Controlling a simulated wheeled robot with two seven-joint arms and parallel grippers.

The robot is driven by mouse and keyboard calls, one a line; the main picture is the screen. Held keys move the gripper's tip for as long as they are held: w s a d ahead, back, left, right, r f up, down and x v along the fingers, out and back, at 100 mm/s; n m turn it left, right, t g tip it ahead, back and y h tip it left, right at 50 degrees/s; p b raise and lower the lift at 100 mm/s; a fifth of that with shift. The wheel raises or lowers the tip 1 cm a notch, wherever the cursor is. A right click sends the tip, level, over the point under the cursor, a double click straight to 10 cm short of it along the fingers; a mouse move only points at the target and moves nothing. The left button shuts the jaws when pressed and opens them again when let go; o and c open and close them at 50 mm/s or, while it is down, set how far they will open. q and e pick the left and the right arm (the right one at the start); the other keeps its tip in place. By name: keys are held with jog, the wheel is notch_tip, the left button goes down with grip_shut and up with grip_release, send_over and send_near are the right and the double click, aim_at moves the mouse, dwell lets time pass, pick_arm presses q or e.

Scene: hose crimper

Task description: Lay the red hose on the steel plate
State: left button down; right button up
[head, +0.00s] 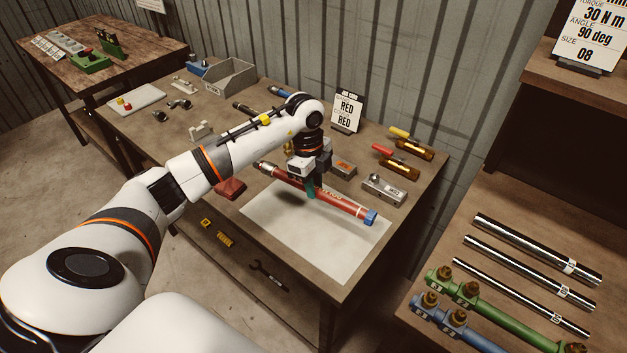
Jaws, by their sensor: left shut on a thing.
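The hose hangs over the steel plate (318,244), a pale flat sheet at the front of the middle workbench. A shadow shows on the plate below the hose, and the hose looks a little above it. My right gripper is not in view.
A card reading RED (346,110) stands behind my left gripper. A red block (230,188) lies left of the plate. Steel rods (535,250) lie on the right bench.

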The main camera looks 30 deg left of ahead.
pick_arm(q)
notch_tip(320, 180, down, 7)
jog(key=b, duration=0.3)
jog(key=shift+r, duration=0.1)
jog(key=shift+f+b, duration=0.35)
jog(key=shift+b, duration=0.05)
jog(key=shift+f, duration=0.3)
jog(key=c, duration=1.2)
grip_release()
jog(key=shift+o, duration=0.2)
jog(key=r+b, duration=0.1)
jog(key=r, duration=0.2)
jog(key=a+r, duration=0.1)
jog(key=r, duration=0.3)
jog(key=r+b, duration=0.1)
jog(key=r, duration=0.2)
jog(key=shift+a+r+b, duration=0.15)
jog(key=shift+r+b, duration=0.2)
jog(key=shift+r, duration=0.65)
